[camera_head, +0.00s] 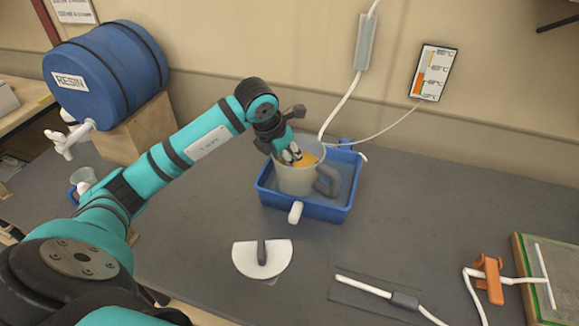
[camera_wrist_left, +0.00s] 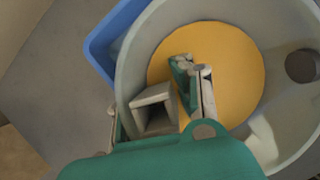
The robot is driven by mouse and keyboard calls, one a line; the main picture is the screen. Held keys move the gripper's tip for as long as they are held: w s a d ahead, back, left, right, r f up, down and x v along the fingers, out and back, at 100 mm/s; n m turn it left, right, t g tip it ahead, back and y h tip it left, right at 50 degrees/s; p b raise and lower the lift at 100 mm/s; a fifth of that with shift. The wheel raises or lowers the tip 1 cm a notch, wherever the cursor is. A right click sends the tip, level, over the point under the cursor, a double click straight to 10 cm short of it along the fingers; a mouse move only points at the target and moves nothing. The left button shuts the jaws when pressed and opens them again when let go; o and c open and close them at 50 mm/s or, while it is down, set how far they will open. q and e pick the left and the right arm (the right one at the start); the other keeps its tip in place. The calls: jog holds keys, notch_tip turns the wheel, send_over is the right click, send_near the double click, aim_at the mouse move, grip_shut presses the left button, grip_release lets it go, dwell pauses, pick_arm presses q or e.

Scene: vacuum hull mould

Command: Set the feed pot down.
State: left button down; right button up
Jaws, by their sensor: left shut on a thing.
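The feed pot (camera_head: 294,181) is a pale grey round pot with yellow-orange liquid inside and a thick dark grey bent pipe at its right. It appears upright within the blue tray (camera_head: 325,214); whether its base touches the tray floor is hidden. My left gripper (camera_head: 291,154) reaches down over its far-left rim and is shut on the pot. In the left wrist view, the pot (camera_wrist_left: 140,60) surrounds the finger parts (camera_wrist_left: 195,85), with a hollow square piece beside them at the wall. The exact contact is hidden by my gripper body. My right gripper is out of view.
A white half-disc lid (camera_head: 245,262) with a dark grip lies in front of the tray. A hose (camera_head: 365,287) and an orange clamp (camera_head: 489,279) are at front right. The bench right of the tray is clear.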

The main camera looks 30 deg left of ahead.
pick_arm(q)
notch_tip(320, 180, down, 3)
jog(key=shift+d+f, duration=0.1)
jog(key=shift+f, duration=0.3)
jog(key=c, duration=1.5)
grip_release()
jog(key=shift+c, duration=0.2)
jog(key=o, duration=0.3)
jog(key=shift+o, duration=0.2)
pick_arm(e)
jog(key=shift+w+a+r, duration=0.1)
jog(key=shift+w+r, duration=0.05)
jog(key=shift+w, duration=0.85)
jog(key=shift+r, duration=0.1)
pick_arm(q)
jog(key=shift+r, duration=0.4)
jog(key=v, duration=1.1)
jog(key=shift+s+r+b, duration=0.1)
jog(key=shift+r+b, duration=0.2)
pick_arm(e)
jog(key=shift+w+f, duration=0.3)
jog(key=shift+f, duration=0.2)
